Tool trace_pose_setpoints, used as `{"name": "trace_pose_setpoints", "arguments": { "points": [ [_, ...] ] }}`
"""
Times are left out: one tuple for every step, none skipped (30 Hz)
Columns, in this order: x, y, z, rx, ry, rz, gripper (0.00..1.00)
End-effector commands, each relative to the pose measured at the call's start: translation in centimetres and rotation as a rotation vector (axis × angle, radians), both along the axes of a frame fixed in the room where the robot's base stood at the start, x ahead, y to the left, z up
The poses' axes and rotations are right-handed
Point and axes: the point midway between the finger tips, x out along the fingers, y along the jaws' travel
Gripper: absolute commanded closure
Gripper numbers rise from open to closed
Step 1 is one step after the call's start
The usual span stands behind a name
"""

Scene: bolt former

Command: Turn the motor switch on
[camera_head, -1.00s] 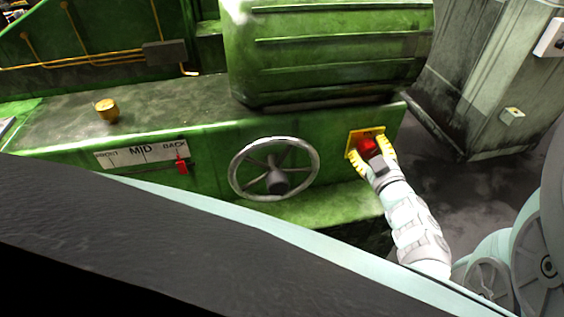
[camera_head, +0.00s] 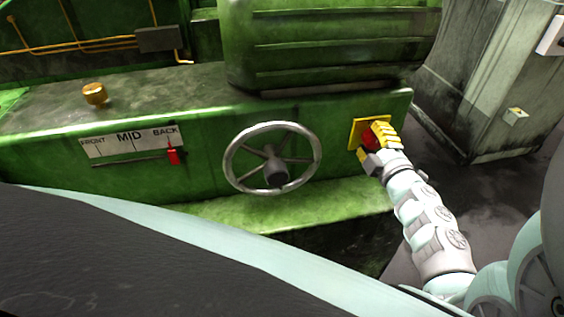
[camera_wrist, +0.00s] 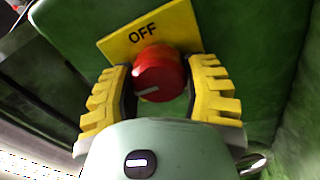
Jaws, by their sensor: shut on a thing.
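The motor switch is a red round knob (camera_head: 369,140) on a yellow plate (camera_head: 357,128), at the right end of the green machine front. In the wrist view the knob (camera_wrist: 158,72) has a white line pointing to the lower left, and the plate (camera_wrist: 180,25) reads OFF above it. My gripper (camera_head: 371,142) has yellow ribbed fingers, one on each side of the knob, and is shut on it. In the wrist view the gripper (camera_wrist: 161,88) fingers flank the knob left and right. The rest of the plate's lettering is hidden.
A spoked handwheel (camera_head: 272,158) is left of the switch. A red lever (camera_head: 173,156) sits under a FRONT/MID/BACK scale (camera_head: 130,141). A green ribbed housing (camera_head: 330,45) overhangs above. A grey cabinet (camera_head: 480,90) stands at right, with open floor before it.

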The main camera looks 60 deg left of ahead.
Motion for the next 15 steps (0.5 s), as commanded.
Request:
{"name": "trace_pose_setpoints", "arguments": {
  "points": [
    [-0.10, 0.05, -0.20, -0.006, -0.009, 0.003, 0.88],
    [-0.09, 0.05, -0.19, -0.008, -0.014, 0.003, 0.88],
    [-0.09, 0.05, -0.19, -0.011, -0.019, 0.002, 0.88],
    [-0.09, 0.04, -0.18, -0.013, -0.022, 0.002, 0.88],
    [-0.08, 0.04, -0.17, -0.014, -0.025, 0.002, 0.88],
    [-0.08, 0.03, -0.16, -0.015, -0.027, 0.002, 0.88],
    [-0.08, 0.03, -0.15, -0.016, -0.029, 0.002, 0.88],
    [-0.08, 0.03, -0.14, -0.016, -0.030, 0.002, 0.88],
    [-0.06, 0.03, -0.14, -0.017, -0.031, 0.002, 0.88],
    [-0.07, 0.04, -0.12, -0.017, -0.031, 0.002, 0.88],
    [-0.07, 0.04, -0.12, -0.017, -0.031, 0.002, 0.88],
    [-0.06, 0.04, -0.11, -0.016, -0.031, 0.002, 0.88],
    [-0.06, 0.03, -0.13, -0.017, -0.031, 0.002, 0.88],
    [-0.06, 0.04, -0.11, -0.016, -0.031, 0.002, 0.88],
    [-0.06, 0.03, -0.12, -0.016, -0.031, 0.002, 0.88]
  ]
}}
